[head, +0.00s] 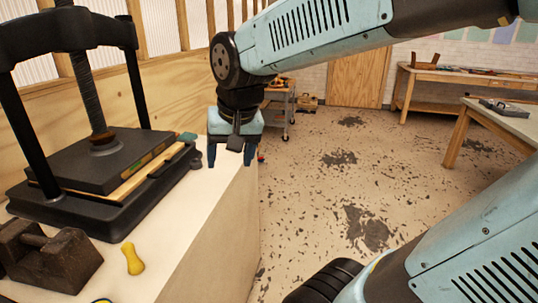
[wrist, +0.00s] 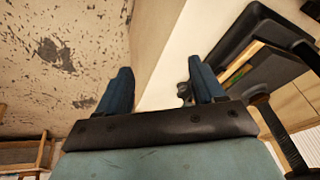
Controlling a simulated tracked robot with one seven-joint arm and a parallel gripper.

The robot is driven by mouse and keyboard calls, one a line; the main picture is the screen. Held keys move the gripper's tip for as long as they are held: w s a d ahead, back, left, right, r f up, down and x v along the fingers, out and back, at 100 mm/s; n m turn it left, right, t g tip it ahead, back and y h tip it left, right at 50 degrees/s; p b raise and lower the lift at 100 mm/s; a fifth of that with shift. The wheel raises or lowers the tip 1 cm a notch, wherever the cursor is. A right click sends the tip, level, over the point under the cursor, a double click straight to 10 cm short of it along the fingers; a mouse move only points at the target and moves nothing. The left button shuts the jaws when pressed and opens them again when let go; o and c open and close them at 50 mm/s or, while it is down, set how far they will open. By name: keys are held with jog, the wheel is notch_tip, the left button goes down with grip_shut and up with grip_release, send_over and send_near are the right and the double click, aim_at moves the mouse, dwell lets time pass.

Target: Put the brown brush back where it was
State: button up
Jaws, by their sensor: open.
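My gripper (head: 230,158) hangs pointing down over the right edge of the pale bench (head: 192,212), just right of the press. Its two blue fingers are apart with nothing between them; they also show in the wrist view (wrist: 160,75). I cannot make out a brown brush in either view. A dark brown, worn block-like thing (head: 52,258) with a bar across it sits at the bench's front left, but it does not look clearly like a brush.
A black screw press (head: 60,205) fills the bench's left side. A yellow handle-like piece (head: 132,258) lies in front of it. Small dark and green things (head: 187,137) are by its far right corner. Floor (head: 330,200) lies to the right; a wooden table (head: 455,75) stands far back.

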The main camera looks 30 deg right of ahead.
jog(key=s+d+r+n+t, duration=0.1)
jog(key=s+d+n, duration=0.1)
jog(key=s+d, duration=0.3)
jog(key=shift+s+d+h, duration=0.35)
jog(key=shift+d+h, duration=0.05)
jog(key=shift+d, duration=0.1)
jog(key=shift+r, duration=0.1)
